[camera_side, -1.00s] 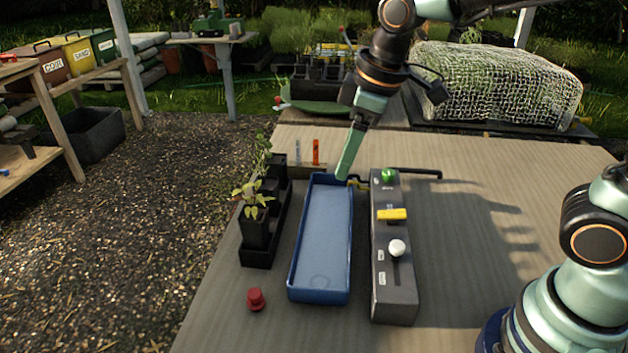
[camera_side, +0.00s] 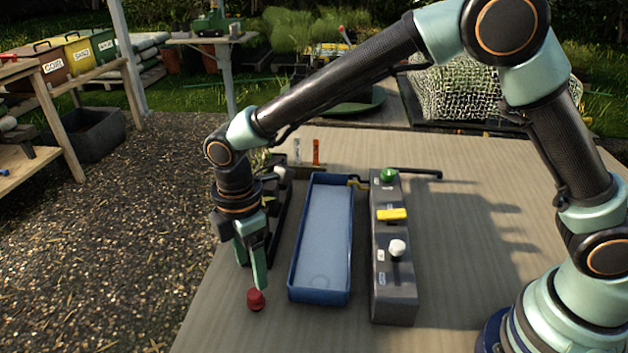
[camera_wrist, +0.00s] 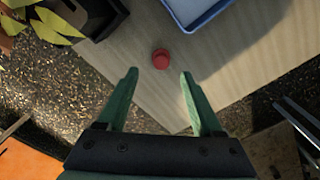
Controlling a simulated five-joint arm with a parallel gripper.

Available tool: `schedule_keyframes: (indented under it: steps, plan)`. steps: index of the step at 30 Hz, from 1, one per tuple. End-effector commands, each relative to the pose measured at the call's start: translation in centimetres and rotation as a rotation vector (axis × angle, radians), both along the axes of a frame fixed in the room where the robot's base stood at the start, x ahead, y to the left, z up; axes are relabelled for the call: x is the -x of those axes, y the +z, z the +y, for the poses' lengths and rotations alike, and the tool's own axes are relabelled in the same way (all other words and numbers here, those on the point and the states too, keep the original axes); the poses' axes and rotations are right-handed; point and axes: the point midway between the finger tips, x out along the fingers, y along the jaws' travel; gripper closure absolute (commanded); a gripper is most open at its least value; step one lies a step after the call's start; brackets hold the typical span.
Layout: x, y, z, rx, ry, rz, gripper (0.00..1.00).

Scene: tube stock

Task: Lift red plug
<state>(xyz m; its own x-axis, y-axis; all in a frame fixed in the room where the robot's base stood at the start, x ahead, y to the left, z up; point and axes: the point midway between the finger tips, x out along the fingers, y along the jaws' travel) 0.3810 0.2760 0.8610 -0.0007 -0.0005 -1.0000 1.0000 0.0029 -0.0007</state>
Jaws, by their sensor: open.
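The red plug (camera_side: 256,300) stands on the wooden table near its left front edge, to the left of the blue tray's near end. In the wrist view the red plug (camera_wrist: 160,59) lies ahead of the fingertips, roughly centred between them and not touched. My gripper (camera_side: 256,270) is above and just behind the plug in the side view, pointing down. In the wrist view my gripper (camera_wrist: 158,73) has its two green fingers spread apart with nothing between them.
The blue tray (camera_side: 293,268) stands right of the plug. A grey control box (camera_side: 393,290) with a green button, yellow switch and white knob stands beyond it. A black plant-pot tray (camera_wrist: 113,20) stands behind my gripper. Table right of the box is clear.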

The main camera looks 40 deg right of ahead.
Motion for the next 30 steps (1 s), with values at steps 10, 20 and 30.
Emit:
schedule_keyframes:
  steps: [10,20,30]
  plan:
    - [0.1,-3.4,0.0,0.0,-0.002,0.001,0.32]
    - [0.3,-7.7,0.3,0.001,-0.003,0.001,0.32]
    - [0.2,-8.2,0.4,0.0,-0.003,-0.001,0.4]
